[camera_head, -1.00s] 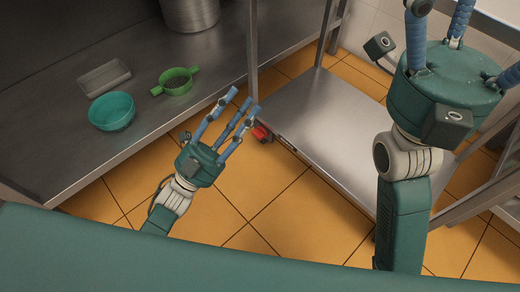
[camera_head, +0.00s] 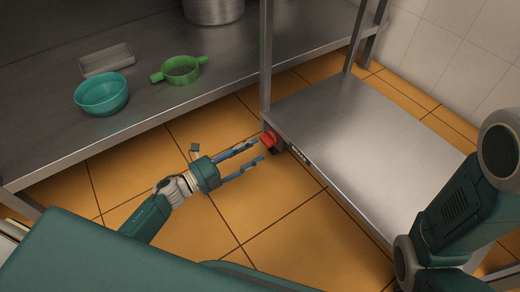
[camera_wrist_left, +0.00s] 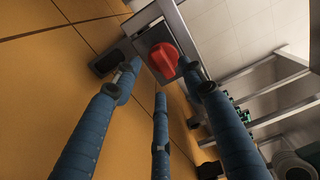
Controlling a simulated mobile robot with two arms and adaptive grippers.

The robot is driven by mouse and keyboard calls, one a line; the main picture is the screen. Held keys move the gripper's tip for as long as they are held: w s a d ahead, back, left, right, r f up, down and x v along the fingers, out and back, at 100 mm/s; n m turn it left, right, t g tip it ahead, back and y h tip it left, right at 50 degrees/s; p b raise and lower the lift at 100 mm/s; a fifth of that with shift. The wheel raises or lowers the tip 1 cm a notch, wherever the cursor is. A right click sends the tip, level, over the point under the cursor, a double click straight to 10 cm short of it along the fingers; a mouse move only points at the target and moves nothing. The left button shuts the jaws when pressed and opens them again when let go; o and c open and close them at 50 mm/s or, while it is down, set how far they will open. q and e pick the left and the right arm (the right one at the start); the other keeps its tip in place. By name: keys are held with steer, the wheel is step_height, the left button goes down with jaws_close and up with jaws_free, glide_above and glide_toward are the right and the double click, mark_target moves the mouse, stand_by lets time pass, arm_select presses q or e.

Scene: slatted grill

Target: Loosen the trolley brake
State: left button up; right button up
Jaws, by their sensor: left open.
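The trolley's steel lower shelf (camera_head: 350,135) stands near the middle right in the head view. A red brake knob (camera_head: 269,140) sits at its near left corner, by the upright leg. In the left wrist view the red knob (camera_wrist_left: 163,59) has a raised grip and is mounted on a steel bracket. My left gripper (camera_head: 259,151) is open and empty, with its blue fingers pointing at the knob, close to it. In the wrist view the fingers (camera_wrist_left: 160,85) spread around the knob's line; contact cannot be told. My right gripper is out of view.
Orange floor tiles (camera_head: 290,225) are clear below my left arm.

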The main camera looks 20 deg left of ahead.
mark_target(268, 140)
arm_select(q)
steer(key=b+x, duration=0.1)
steer(key=x, duration=0.2)
steer(key=shift+w+d, duration=0.25)
jaws_close()
